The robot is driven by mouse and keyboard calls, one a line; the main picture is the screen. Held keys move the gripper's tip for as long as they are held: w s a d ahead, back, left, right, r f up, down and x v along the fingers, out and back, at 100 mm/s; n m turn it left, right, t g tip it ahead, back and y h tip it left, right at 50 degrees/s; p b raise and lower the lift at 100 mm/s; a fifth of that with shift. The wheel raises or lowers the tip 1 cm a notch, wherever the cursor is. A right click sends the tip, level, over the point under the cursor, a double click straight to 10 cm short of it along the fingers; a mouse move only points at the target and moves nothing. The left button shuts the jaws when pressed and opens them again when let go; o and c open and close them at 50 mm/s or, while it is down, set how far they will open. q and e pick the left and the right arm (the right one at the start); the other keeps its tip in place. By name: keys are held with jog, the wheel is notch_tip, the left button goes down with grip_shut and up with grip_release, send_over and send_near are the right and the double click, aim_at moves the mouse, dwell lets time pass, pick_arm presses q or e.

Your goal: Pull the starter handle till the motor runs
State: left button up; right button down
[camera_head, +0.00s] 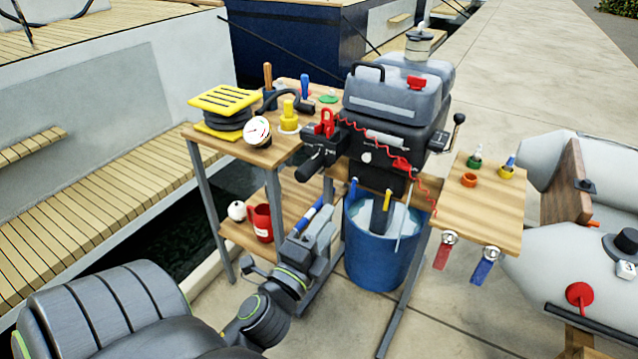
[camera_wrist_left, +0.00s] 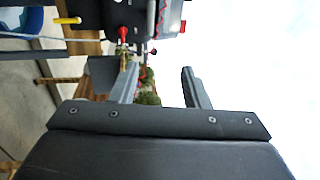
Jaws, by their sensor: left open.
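The motor, with a grey cowl (camera_head: 390,97) above a black body, is clamped to the wooden stand. A black loop handle (camera_head: 368,68) is at the cowl's upper left. A small grey bar (camera_head: 385,138) is on the black front; I cannot tell for sure which part is the starter handle. My left gripper (camera_head: 318,222) is low in front of the stand, below and left of the motor. In the left wrist view its two fingers (camera_wrist_left: 160,78) are apart with nothing between them. Part of the dark motor (camera_wrist_left: 155,15) shows beyond them. My right gripper is out of view.
A blue bucket (camera_head: 375,245) with water stands under the motor. The left bench holds a yellow-topped stack (camera_head: 226,101) and a gauge (camera_head: 257,131); a red mug (camera_head: 261,222) sits on its lower shelf. A wooden side shelf (camera_head: 480,205) and grey dinghy (camera_head: 565,240) are at right.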

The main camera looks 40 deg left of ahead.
pick_arm(q)
jog(key=shift+v, duration=1.05)
